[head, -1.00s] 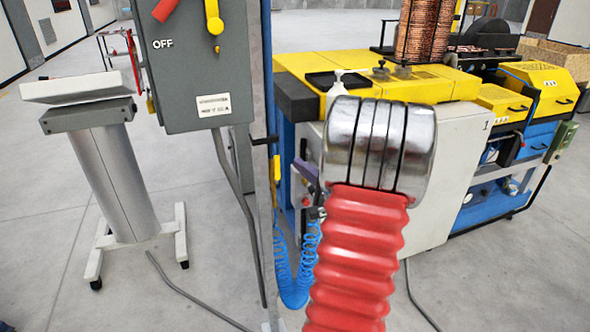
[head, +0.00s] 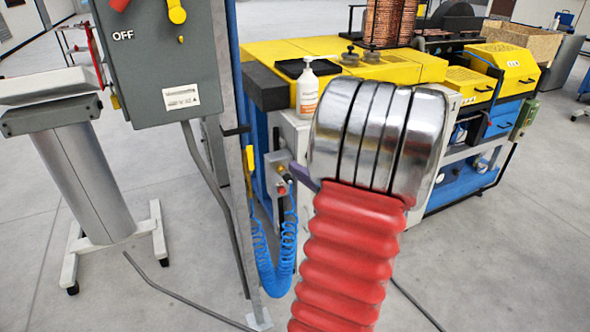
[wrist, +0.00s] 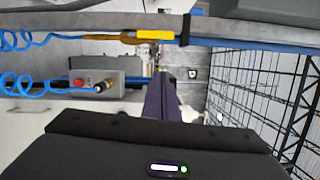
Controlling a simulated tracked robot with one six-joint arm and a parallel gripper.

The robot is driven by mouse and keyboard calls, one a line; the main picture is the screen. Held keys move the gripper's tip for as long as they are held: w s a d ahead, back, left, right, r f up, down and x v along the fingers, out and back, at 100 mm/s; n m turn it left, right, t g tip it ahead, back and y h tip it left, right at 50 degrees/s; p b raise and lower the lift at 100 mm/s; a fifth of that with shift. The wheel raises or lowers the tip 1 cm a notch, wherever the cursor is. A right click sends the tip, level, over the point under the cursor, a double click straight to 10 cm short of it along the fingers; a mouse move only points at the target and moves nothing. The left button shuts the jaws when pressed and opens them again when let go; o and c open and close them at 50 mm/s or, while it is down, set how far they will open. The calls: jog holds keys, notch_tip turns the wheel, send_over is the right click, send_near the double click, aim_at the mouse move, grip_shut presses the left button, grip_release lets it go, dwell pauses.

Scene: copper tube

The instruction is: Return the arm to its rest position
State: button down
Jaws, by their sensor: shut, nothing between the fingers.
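My arm, with red bellows and a chrome ringed joint, rises in the middle of the head view and hides part of the machine behind it. My gripper (wrist: 160,98) shows in the wrist view as narrow purple fingers beyond its dark body, shut and empty. In the head view only a small purple piece of the gripper (head: 303,177) shows left of the chrome joint. It appears in front of the small grey control box (head: 278,178) with a red button; I cannot tell the gap. That box also shows in the wrist view (wrist: 118,85).
A grey switch box (head: 160,70) marked OFF and its post stand left of my arm, with a blue coiled hose (head: 268,265) below. A yellow-topped machine (head: 400,66) carries a white pump bottle (head: 306,92) and copper coil (head: 388,25). A pedestal (head: 85,170) stands left. Floor is open at lower right.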

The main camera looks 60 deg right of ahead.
dwell(0.5)
jog(key=w+a+r+n+g+h, duration=0.1)
jog(key=w+a+r+n+g, duration=0.15)
jog(key=w, duration=0.25)
jog(key=w+a+r+n+g, duration=0.1)
jog(key=w+a+n, duration=0.25)
jog(key=w, duration=0.25)
jog(key=w+a+r+n+g, duration=0.25)
jog(key=a+n, duration=0.25)
jog(key=a, duration=0.5)
jog(key=s+a+f+n+g+y, duration=0.1)
jog(key=s+a+n, duration=0.3)
jog(key=a, duration=0.6)
jog(key=s+a+f+n+g+y, duration=0.1)
jog(key=s+a+n+g+y, duration=0.1)
jog(key=a, duration=0.8)
jog(key=s+a+f+n+g+y, duration=0.1)
jog(key=s+a+n+g+y, duration=0.1)
jog(key=s+a+n+y, duration=0.2)
jog(key=s+a+n, duration=0.2)
jog(key=s+a, duration=0.2)
jog(key=a, duration=0.2)
jog(key=shift+f+g, duration=0.3)
jog(key=shift+f, duration=0.1)
jog(key=shift+d, duration=0.1)
